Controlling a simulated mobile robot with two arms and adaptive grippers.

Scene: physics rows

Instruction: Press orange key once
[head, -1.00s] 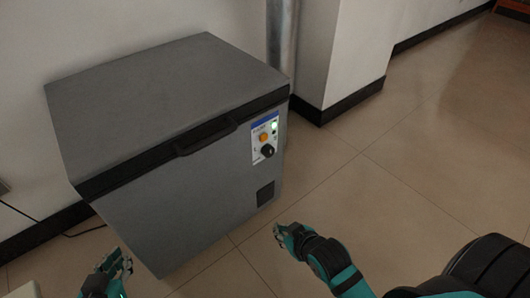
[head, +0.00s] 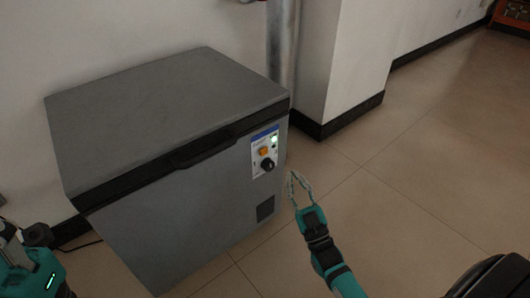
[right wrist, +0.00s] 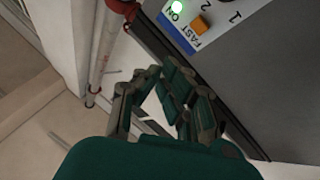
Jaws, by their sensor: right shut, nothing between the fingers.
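The orange key (head: 264,151) is a small square button on the control panel (head: 257,171) at the right end of the grey chest freezer's front. It also shows in the right wrist view (right wrist: 199,25), beside the word FAST. A lit green lamp (head: 274,140) is next to it and a black knob (head: 267,164) is below it. My right gripper (head: 294,174) is shut and empty, to the right of the panel and lower in the picture, apart from the key. My left gripper (head: 12,238) is partly in view at the lower left edge; its fingers are unclear.
The grey freezer (head: 150,225) has a closed lid (head: 165,110) with a dark handle (head: 208,149) along the front. A metal pipe (head: 282,45) and a white wall pillar (head: 345,60) stand behind it. The tiled floor (head: 420,150) to the right is clear.

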